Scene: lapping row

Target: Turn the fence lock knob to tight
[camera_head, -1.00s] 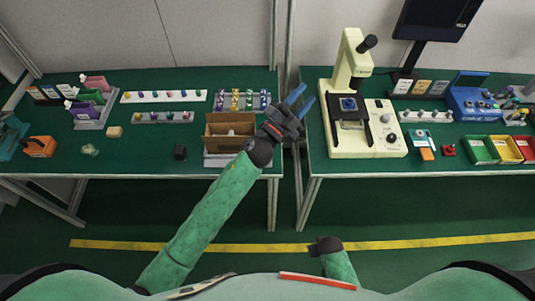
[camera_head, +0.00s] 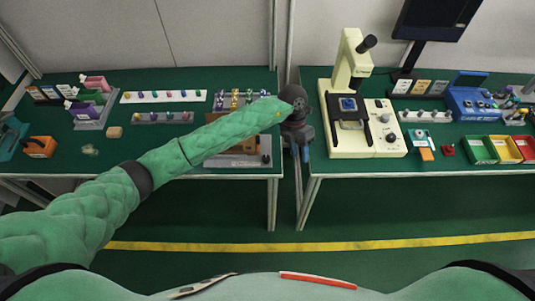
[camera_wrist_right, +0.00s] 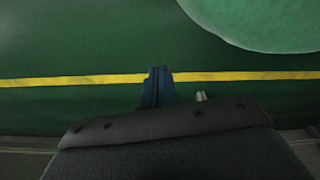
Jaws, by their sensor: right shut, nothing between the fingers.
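I cannot pick out the fence lock knob with certainty. A brown box-like fixture on a grey base (camera_head: 240,161) stands at the right front of the left bench, mostly hidden behind my left forearm. A small dark part shows at the right end of that base. My left gripper (camera_head: 299,153) hangs over the gap between the two benches, blue fingers pointing down, just right of the fixture and apart from it. Its finger opening is unclear. My right gripper (camera_wrist_right: 157,87) shows only in the right wrist view, blue fingers together and empty above the green floor.
A cream microscope (camera_head: 340,85) with a dark knob (camera_head: 392,138) on its base stands on the right bench. Green, red and yellow bins (camera_head: 478,150) are farther right. Racks of small coloured parts (camera_head: 163,96) fill the left bench. A bench leg (camera_head: 274,200) stands near the gap.

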